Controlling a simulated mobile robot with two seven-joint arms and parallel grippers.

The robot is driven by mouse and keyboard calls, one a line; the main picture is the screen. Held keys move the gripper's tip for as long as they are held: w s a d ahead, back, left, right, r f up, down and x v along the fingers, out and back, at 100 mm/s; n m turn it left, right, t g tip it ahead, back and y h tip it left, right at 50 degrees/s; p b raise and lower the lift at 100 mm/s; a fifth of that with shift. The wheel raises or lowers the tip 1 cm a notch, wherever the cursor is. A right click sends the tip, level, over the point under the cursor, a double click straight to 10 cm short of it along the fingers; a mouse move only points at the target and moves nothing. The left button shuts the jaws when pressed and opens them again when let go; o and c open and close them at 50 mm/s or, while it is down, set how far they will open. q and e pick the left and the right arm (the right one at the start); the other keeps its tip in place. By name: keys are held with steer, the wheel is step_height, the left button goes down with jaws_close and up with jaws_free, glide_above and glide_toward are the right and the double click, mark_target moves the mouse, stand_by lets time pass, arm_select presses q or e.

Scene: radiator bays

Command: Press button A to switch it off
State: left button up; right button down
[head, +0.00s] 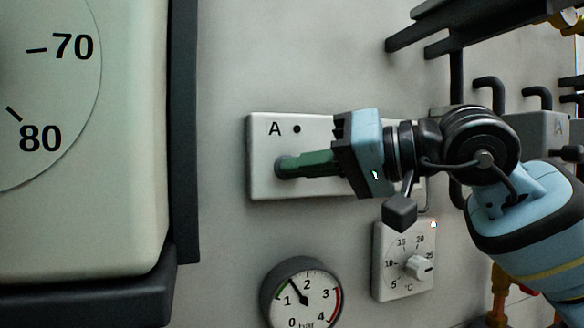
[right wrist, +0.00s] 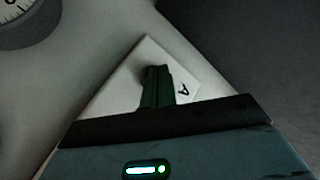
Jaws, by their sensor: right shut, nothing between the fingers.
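Button A is a round grey button (head: 281,167) on a pale wall plate (head: 262,187) marked with the letter A. A small dark dot, apparently an unlit lamp, sits beside the letter. My right gripper (head: 285,167) is shut and empty, its green fingertips at the button and covering most of it. Whether they touch or press it I cannot tell. In the right wrist view the green fingers (right wrist: 158,88) reach over the plate (right wrist: 130,90) toward the dark round button, with the letter A to their right. My left gripper is not in view.
A pressure gauge (head: 301,297) and a temperature dial (head: 392,280) are on the wall below the plate. A large cream gauge housing (head: 90,220) with a dark edge stands at left. Dark rails (head: 460,35) and pipes are at upper right.

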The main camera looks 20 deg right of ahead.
steer(key=shift+s, duration=0.35)
stand_by(0.3)
steer(key=s, duration=0.6)
stand_by(0.5)
steer(key=shift+d, duration=0.15)
